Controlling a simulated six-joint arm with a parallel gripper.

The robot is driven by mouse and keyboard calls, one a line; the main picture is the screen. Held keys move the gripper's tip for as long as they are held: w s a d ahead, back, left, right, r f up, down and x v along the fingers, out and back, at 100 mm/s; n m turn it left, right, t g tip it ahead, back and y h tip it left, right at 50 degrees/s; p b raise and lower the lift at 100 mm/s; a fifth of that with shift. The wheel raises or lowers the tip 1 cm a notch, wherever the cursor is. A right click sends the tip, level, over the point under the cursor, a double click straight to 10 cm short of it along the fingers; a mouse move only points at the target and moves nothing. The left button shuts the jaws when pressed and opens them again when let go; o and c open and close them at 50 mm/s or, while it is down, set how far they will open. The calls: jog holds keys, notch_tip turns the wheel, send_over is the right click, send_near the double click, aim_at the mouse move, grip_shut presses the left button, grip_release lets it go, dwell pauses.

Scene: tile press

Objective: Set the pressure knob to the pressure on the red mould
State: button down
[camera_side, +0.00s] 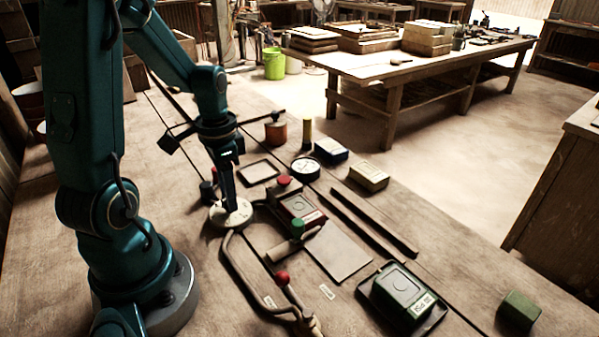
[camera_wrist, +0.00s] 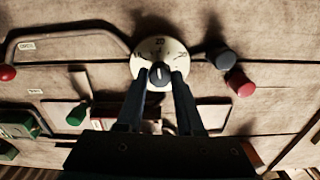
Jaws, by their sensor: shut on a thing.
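The pressure knob is a dark round knob (camera_wrist: 160,74) with a white pointer line, on a pale round dial plate (camera_wrist: 146,57) with printed numbers. The number 20 reads at the top of the plate, and the pointer line faces roughly toward it. In the side view the dial plate (camera_side: 240,214) lies on the bench beneath my gripper (camera_side: 229,201). My gripper (camera_wrist: 163,77) is shut on the knob, one finger on each side. The red mould (camera_side: 298,207) sits right of the dial and carries a small pale label too small to read.
A bent tube frame with a red-knobbed lever (camera_side: 282,278) runs in front of the dial. A green-topped handle (camera_side: 298,226) stands beside the red mould. A green mould (camera_side: 402,294) sits on a dark tray at right. A round white gauge (camera_side: 305,168) lies behind.

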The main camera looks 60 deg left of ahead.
jog(key=shift+m, duration=0.7)
jog(key=c, duration=0.5)
grip_release()
jog(key=shift+c, duration=0.2)
jog(key=shift+r, duration=2.6)
jog(key=shift+d, duration=0.1)
